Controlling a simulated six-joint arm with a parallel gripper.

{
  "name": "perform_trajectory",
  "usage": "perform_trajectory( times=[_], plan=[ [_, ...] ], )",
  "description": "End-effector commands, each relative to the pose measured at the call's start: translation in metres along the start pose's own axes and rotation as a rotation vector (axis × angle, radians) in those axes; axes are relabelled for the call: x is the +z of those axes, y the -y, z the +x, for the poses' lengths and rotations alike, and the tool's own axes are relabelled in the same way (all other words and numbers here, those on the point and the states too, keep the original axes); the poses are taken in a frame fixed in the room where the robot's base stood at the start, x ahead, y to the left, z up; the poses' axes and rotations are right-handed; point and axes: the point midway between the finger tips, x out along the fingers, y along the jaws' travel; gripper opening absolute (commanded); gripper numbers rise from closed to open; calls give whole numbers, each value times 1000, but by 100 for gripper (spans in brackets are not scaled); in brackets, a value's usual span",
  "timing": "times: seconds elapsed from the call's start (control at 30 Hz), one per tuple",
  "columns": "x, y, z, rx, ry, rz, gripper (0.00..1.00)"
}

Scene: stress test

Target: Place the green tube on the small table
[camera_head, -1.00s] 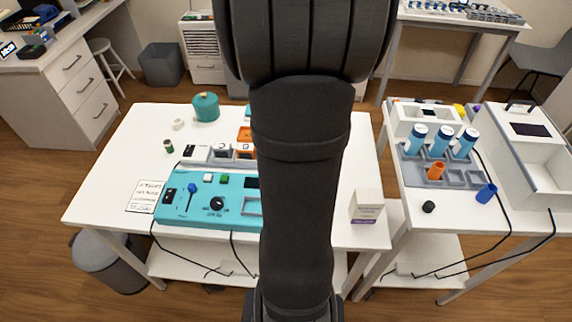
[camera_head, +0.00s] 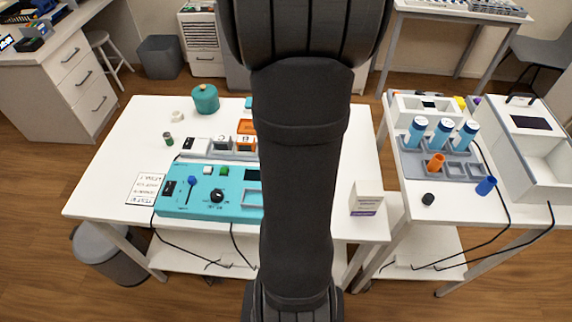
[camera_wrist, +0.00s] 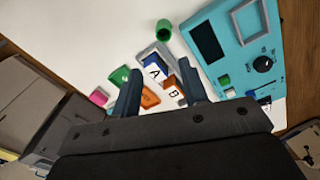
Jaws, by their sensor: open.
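A short green cylinder (camera_wrist: 164,28) that looks like the green tube stands on the white table in the wrist view, beyond my fingertips. I do not see it in the head view, where my arm covers that area. My gripper (camera_wrist: 158,72) is open, with nothing held between its fingers. Another green piece (camera_wrist: 118,75) shows by the left finger. White tables are the left one (camera_head: 120,160) and the narrower right one (camera_head: 412,215); I cannot tell which is the small table.
The teal control panel (camera_head: 208,207), lettered blocks (camera_wrist: 155,72), orange piece (camera_wrist: 150,99) and pink piece (camera_wrist: 98,96) are near the gripper. A teal canister (camera_head: 205,99) and white box (camera_head: 366,199) also stand there. The right table holds blue tubes in a grey rack (camera_head: 410,165).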

Motion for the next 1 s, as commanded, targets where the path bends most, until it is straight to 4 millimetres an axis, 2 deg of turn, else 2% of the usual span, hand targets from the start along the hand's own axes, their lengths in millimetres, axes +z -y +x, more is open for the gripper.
perform_trajectory(
  times=[0.1, 0.23, 0.4, 0.5, 0.67, 1.0],
  plan=[
    [-1, -4, -9, -22, 5, -219, 40],
    [-1, -6, -17, -44, 7, -422, 40],
    [-2, -7, -22, -61, 4, -570, 40],
    [-2, -7, -19, -66, 4, -599, 40],
    [-1, -4, 7, -70, 4, -603, 40],
    [1, 0, 79, -70, 5, -601, 40]
  ],
)
